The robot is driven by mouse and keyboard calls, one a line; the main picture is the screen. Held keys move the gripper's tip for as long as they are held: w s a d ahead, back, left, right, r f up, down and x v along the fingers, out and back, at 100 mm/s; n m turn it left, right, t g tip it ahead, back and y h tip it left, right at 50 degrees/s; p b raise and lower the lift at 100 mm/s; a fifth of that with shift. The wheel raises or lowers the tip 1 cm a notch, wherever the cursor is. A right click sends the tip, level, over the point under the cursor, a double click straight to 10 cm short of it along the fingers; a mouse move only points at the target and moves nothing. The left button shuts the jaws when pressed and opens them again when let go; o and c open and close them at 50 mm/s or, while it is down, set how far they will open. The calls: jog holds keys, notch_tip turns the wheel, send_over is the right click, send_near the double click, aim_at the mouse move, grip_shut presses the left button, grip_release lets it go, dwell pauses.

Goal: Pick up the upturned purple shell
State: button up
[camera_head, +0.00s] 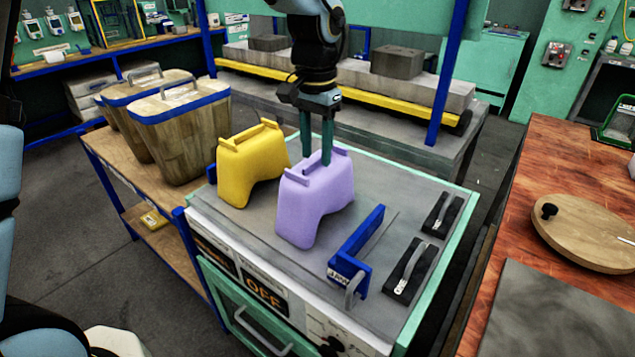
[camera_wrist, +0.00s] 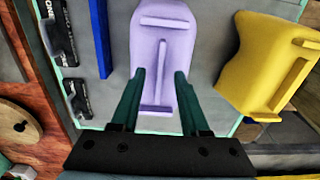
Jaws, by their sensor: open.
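The purple shell (camera_head: 312,208) stands upturned on the grey top of the cabinet, with a raised ridge on its upper face. It also shows in the wrist view (camera_wrist: 163,48), where the ridge runs between my fingers. My gripper (camera_head: 316,158) points down at the far part of the shell, its green fingers apart. In the wrist view my gripper (camera_wrist: 160,78) has one finger on each side of the ridge. I cannot tell whether the fingers touch the shell.
A yellow shell (camera_head: 250,165) stands close to the left of the purple one. A blue bracket (camera_head: 357,250) and two black-based handles (camera_head: 412,270) lie to the right. Wooden bins (camera_head: 180,125) stand at the left. A wooden table (camera_head: 540,170) is at the right.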

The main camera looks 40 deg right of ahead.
jog(key=shift+f, duration=0.2)
grip_shut()
dwell(1.3)
